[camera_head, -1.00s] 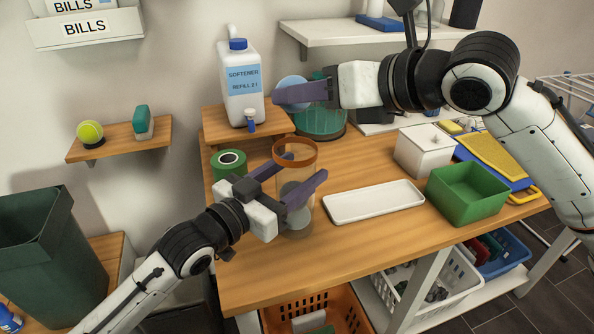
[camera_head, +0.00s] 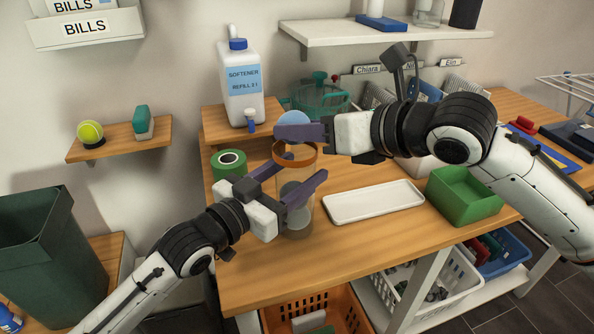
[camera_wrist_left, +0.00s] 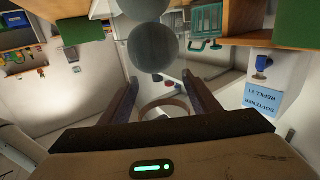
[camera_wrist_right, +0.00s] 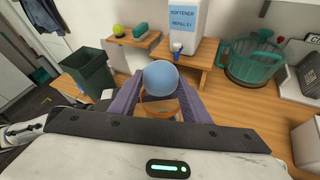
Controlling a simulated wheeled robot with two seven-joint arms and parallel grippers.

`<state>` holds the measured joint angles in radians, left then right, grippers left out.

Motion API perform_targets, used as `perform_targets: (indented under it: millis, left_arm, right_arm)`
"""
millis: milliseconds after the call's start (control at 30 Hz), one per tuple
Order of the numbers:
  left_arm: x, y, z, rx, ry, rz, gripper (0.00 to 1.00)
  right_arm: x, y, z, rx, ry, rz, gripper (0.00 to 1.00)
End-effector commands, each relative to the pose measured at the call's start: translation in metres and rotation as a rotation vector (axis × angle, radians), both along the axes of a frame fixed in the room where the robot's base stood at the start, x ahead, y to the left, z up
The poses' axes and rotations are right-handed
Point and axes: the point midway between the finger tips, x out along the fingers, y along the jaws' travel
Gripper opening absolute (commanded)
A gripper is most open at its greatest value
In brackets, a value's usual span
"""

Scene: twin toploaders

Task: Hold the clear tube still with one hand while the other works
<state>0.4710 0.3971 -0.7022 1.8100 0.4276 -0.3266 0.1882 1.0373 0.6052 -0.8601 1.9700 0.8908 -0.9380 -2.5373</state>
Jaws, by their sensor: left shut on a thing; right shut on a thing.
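The clear tube (camera_head: 297,214) stands upright on the table, with an orange rim (camera_head: 306,162). My left gripper (camera_head: 301,168) is shut around its upper part. Greyish round shapes, apparently balls (camera_wrist_left: 153,46), show inside the tube through its wall in the left wrist view. My right gripper (camera_head: 287,131) is shut on a light blue ball (camera_head: 293,118), which also shows between its fingers in the right wrist view (camera_wrist_right: 161,77). The ball is above the tube's rim, apart from it. The fingers hide part of the rim.
Green tape (camera_head: 230,160) and a softener bottle (camera_head: 240,85) stand left and behind. A teal pitcher (camera_head: 320,99) is behind the right gripper. A white tray (camera_head: 374,202) and a green bin (camera_head: 465,197) lie to the right. The front table strip is clear.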

Motion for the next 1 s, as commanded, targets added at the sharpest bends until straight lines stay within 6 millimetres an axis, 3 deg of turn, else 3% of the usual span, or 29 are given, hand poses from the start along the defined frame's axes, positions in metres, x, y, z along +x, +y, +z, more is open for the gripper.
perform_targets:
  millis: [167,200,300,667,1000]
  left_arm:
    - [0.0,0.0,-0.001,0.001,0.001,0.0,0.34]
    - [0.0,0.0,-0.001,0.001,0.001,0.0,0.34]
    - [0.0,0.0,-0.001,0.001,0.001,0.0,0.34]
    - [0.0,0.0,-0.001,0.001,0.001,0.0,0.34]
    - [0.0,0.0,-0.001,0.001,0.001,0.0,0.34]
  right_arm:
    - [0.0,0.0,0.0,0.0,0.0,0.0,0.22]
    - [0.0,0.0,0.0,0.0,0.0,0.0,0.49]
    - [0.0,0.0,0.0,0.0,0.0,0.0,0.64]
    - [-0.003,-0.004,0.002,-0.001,-0.001,-0.001,0.64]
    - [-0.044,-0.048,0.026,-0.004,-0.003,-0.005,0.64]
